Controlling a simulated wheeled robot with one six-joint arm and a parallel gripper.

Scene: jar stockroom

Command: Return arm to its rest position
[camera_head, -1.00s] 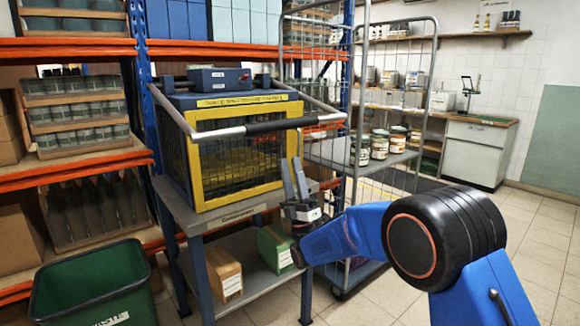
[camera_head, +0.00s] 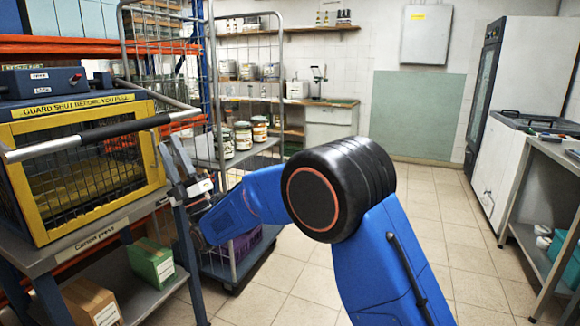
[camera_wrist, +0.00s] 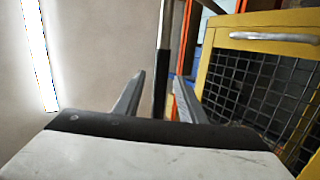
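My gripper (camera_head: 175,157) stands just right of the yellow-framed cage, its fingers pointing up. Its two fingers also show in the wrist view (camera_wrist: 160,103), spread apart with nothing held between them. A bar with a black grip (camera_wrist: 161,75) appears beyond the fingers in the wrist view; the fingers look apart from it. My blue arm is bent, its black elbow at the middle of the head view. The cage (camera_head: 92,208) sits on a grey bench, with its mesh front across the frame.
A bar handle (camera_head: 110,130) with a black grip juts in front of the cage. A wire trolley (camera_head: 262,152) with jars stands behind my gripper. A cabinet (camera_head: 330,128), a fridge (camera_head: 510,85) and a side bench (camera_head: 562,152) are farther right. The tiled floor (camera_head: 425,205) is open.

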